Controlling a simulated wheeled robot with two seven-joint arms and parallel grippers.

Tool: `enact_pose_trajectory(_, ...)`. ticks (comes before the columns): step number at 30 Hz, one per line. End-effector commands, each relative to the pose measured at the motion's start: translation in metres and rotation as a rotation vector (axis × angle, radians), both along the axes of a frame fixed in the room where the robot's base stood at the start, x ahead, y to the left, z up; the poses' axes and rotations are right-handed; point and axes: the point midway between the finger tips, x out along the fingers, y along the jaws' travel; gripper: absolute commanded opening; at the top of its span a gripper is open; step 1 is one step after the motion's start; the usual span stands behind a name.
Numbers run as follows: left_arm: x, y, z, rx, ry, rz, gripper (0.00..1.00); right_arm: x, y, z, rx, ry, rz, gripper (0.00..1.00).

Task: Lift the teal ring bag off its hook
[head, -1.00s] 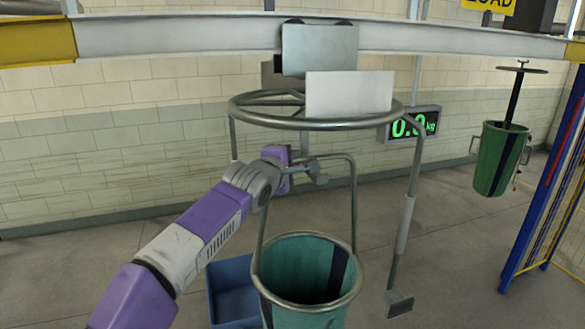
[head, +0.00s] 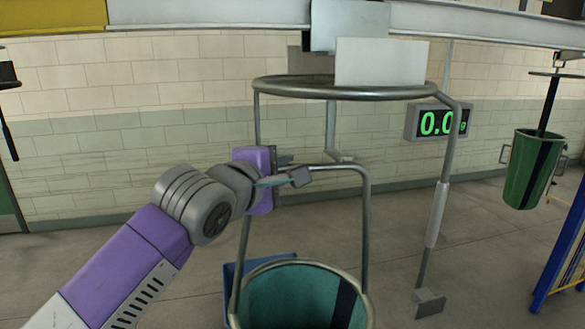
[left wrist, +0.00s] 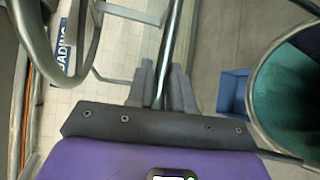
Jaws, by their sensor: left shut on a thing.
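The teal ring bag (head: 285,300) hangs low in the head view, its round metal rim open upward and its lower part cut off. Its tall grey metal handle (head: 366,215) rises above it. My left gripper (head: 297,178) is shut at the left part of the handle's top. The left wrist view shows the fingers (left wrist: 163,85) closed around a metal bar, with the teal bag (left wrist: 290,105) to the right. A hanging bar with a small foot (head: 341,157), perhaps the hook, ends close above the handle; I cannot tell whether they touch. My right gripper is out of view.
A large metal ring frame (head: 300,92) hangs above the handle from an overhead rail (head: 210,13), with a side post (head: 437,215) at right. A blue bin (head: 232,272) stands behind the bag. A green bag (head: 535,170) hangs far right. A scale display (head: 437,122) is behind.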

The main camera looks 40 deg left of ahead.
Motion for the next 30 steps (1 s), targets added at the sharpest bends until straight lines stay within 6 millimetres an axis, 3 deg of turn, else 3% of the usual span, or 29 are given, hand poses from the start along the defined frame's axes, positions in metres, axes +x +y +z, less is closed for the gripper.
enact_pose_trajectory(5, -0.008, -0.002, 0.008, -0.001, -0.009, -0.002, 0.00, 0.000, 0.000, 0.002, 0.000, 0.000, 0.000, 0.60)
enact_pose_trajectory(22, -0.008, -0.002, 0.040, 0.000, -0.007, -0.001, 0.00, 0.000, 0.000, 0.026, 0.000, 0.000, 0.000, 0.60)
enact_pose_trajectory(30, -0.008, -0.002, 0.043, 0.000, -0.006, -0.001, 0.00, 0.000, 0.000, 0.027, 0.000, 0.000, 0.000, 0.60)
